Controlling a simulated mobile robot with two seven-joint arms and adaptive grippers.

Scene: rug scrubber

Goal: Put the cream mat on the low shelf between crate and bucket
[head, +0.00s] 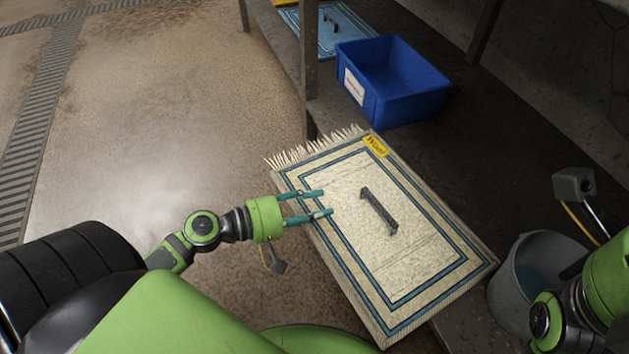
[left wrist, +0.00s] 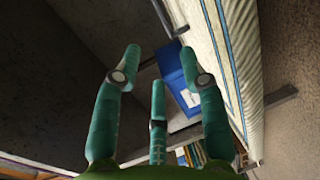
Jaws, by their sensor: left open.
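The cream mat (head: 400,262) has blue border stripes, a fringe on its far short end, a yellow tag and a dark handle (head: 378,210) in its middle. It lies on the low shelf (head: 470,165) between the blue crate (head: 405,103) and the grey bucket (head: 512,290). Its near-left side appears to stick out past the shelf's front edge. My left gripper (head: 327,202) is open and empty, with its fingertips at the mat's left side in the head view; contact cannot be told. The left wrist view shows the mat (left wrist: 240,65) beside the open fingers. My right gripper's fingers are not visible.
Another blue mat (head: 325,30) lies farther along the shelf, beyond the crate. A dark shelf post (head: 309,75) stands at the front edge near the fringe. My right arm is over the bucket. The concrete floor (head: 170,130) at left is clear, with a drain grate (head: 40,130).

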